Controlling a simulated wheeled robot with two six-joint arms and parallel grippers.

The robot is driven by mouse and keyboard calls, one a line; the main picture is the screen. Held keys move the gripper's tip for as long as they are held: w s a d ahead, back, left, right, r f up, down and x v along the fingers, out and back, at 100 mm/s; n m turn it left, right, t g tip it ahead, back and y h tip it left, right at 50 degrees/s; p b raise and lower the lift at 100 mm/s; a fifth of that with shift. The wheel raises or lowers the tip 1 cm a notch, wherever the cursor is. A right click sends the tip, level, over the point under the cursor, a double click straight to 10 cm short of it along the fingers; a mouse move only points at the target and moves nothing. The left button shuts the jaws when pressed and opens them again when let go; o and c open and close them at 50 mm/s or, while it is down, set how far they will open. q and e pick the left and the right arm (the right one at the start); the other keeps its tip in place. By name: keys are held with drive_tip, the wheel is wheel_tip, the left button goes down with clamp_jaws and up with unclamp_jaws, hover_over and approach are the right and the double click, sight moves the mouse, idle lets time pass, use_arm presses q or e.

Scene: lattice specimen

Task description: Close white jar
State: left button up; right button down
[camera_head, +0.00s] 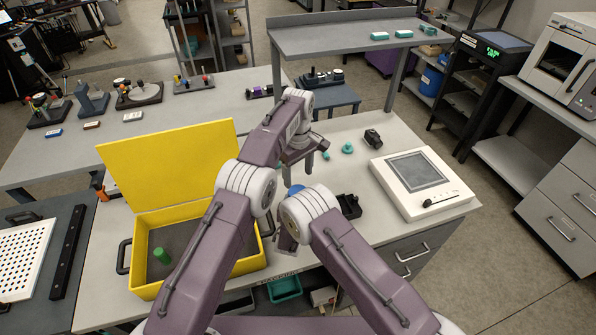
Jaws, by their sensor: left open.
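I cannot make out a white jar in the head view. My left gripper (298,165) is open and points down over the middle of the worktable. Small teal pieces, one a knobbed piece (347,148) and one a smaller piece (325,155), lie to its right, apart from it. A blue rounded object (295,190) shows partly just below it, between my arms. My right arm's elbow is in front, and its gripper fingers do not show. My arms hide part of the table.
An open yellow case (140,225) with a green cylinder (161,256) inside stands at the left. A white device with a grey screen (416,170) stands at the right. A small black object (373,138) and a black holder (349,206) are nearby. A raised grey shelf (345,36) stands behind.

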sight(298, 189)
use_arm(q)
wheel_tip(298, 189, down, 7)
drive_tip(key=shift+r, duration=0.1)
idle(0.3)
drive_tip(key=c, duration=1.3)
drive_tip(key=shift+o, duration=0.2)
drive_tip(key=m, duration=1.9)
drive_tip(key=o, duration=1.5)
drive_tip(key=shift+s, duration=0.1)
